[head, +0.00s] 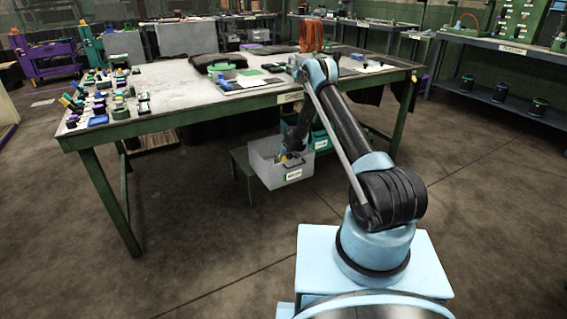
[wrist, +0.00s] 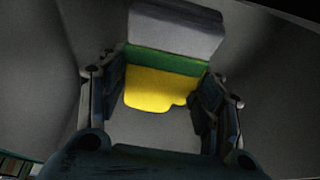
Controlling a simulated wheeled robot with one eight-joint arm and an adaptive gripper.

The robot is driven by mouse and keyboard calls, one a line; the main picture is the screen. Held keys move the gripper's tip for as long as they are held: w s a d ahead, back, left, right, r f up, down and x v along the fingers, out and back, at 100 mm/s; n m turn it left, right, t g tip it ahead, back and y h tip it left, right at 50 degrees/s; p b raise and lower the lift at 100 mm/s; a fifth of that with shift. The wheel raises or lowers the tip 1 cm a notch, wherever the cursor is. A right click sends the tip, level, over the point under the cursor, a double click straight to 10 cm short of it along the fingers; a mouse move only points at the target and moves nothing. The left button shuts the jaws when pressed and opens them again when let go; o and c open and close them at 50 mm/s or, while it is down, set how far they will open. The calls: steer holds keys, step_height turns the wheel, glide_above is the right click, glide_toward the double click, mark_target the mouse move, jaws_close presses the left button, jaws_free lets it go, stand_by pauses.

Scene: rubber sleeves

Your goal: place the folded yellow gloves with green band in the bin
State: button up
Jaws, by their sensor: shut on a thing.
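The folded gloves show in the wrist view as a yellow piece (wrist: 155,90) with a green band and a pale grey part beyond it. My gripper (wrist: 158,100) is shut on them, with one dark finger at each side. Grey walls surround the gloves and fingers in the wrist view. The gripper tips and most of the gloves are hidden there by the bin's wall. I cannot tell whether the gloves touch the bin's floor.
The bin stands on a low green bench (head: 240,160), beside a teal bin (head: 320,138). The big worktable (head: 180,85) stands above and behind, with many small items at its left, a green-banded item and an orange coil. The floor in front is clear.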

steer(key=shift+f, duration=0.15)
steer(key=o, duration=1.1)
steer(key=shift+r, duration=0.55)
steer(key=v, duration=1.2)
